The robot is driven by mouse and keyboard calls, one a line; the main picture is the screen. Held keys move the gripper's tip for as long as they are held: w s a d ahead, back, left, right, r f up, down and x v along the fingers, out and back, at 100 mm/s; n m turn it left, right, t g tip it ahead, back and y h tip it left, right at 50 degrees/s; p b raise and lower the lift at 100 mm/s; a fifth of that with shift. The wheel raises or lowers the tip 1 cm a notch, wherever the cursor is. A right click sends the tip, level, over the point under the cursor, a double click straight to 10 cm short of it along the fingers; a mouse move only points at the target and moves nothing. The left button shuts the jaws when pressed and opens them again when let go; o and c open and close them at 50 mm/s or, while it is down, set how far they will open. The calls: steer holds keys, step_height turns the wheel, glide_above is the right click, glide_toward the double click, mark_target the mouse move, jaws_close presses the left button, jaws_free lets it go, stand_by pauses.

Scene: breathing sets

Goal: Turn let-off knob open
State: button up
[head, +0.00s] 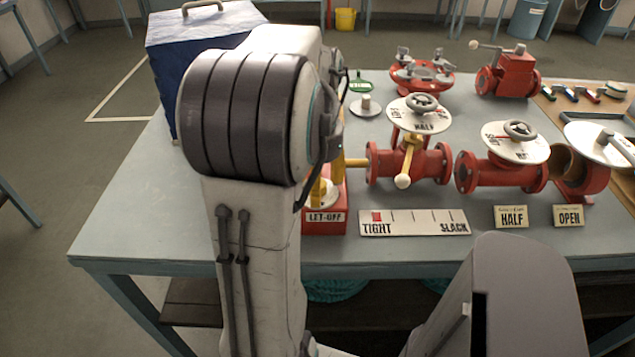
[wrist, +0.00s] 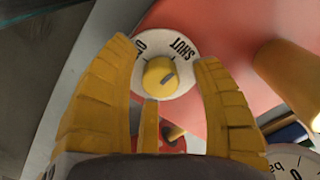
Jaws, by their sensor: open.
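The let-off knob (wrist: 159,74) is a small yellow knob at the centre of a white round dial in the wrist view. The dial reads SHUT at its upper right, and part of a word starting with O shows at its upper left. A dark mark on the knob points to the right, towards the SHUT side. My gripper (wrist: 163,52) has its yellow fingers open, one on each side of the knob; I cannot tell if either touches it. In the head view the red LET-OFF box (head: 338,222) stands partly hidden behind my arm.
A TIGHT–SLACK scale (head: 413,223) lies right of the box, with a red marker at TIGHT. A red valve (head: 430,165) with a yellow lever stands behind it. HALF (head: 511,217) and OPEN (head: 568,216) cards lie right. A blue box (head: 160,80) stands left.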

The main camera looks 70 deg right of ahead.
steer(key=shift+c, duration=0.3)
jaws_close()
stand_by(0.3)
steer(key=n, duration=0.8)
steer(key=shift+a+f+n+p, duration=0.1)
steer(key=shift+n+p, duration=0.2)
steer(key=shift+p, duration=0.05)
steer(key=n, duration=0.4)
steer(key=shift+n, duration=2.1)
steer(key=c, duration=1.1)
jaws_free()
